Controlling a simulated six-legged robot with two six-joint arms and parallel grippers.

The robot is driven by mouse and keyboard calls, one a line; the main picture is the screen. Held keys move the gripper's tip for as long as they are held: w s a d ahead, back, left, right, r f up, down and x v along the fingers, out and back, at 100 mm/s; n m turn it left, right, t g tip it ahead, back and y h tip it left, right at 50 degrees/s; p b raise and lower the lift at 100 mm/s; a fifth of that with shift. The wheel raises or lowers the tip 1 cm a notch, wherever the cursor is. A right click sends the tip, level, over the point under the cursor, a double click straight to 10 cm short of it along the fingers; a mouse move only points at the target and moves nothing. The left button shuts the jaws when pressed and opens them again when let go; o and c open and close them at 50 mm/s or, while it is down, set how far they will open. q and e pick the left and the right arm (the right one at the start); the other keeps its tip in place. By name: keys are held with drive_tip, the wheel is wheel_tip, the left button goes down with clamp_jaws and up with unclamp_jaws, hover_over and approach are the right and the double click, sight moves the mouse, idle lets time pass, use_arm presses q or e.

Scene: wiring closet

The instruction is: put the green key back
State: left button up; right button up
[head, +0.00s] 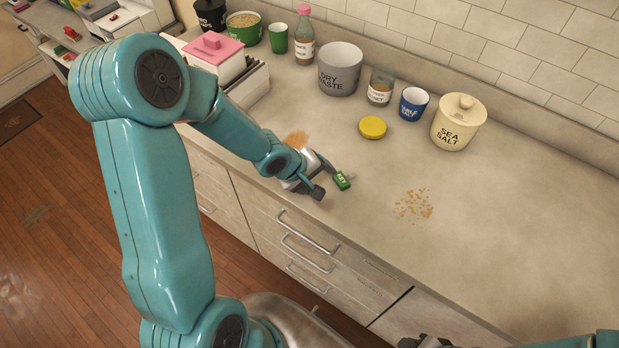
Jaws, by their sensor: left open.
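A small green key or tag (342,180) with light lettering lies on the countertop near its front edge. My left gripper (324,179) is open just to the left of it, with its dark fingertips low over the counter. I cannot tell whether a finger touches the green piece. My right gripper (426,342) shows only as a dark part at the bottom edge, mostly cut off. No place clearly marked for the key can be made out.
On the countertop (520,220) stand a grey dry-waste bin (340,70), a glass jar (380,88), a blue cup (413,104) and a sea salt jar (458,122). The counter's right side is clear.

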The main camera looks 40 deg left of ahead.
use_arm(q)
drive_tip(key=shift+s+a+f, duration=0.1)
drive_tip(key=shift+s+a, duration=0.35)
drive_tip(key=shift+s, duration=0.3)
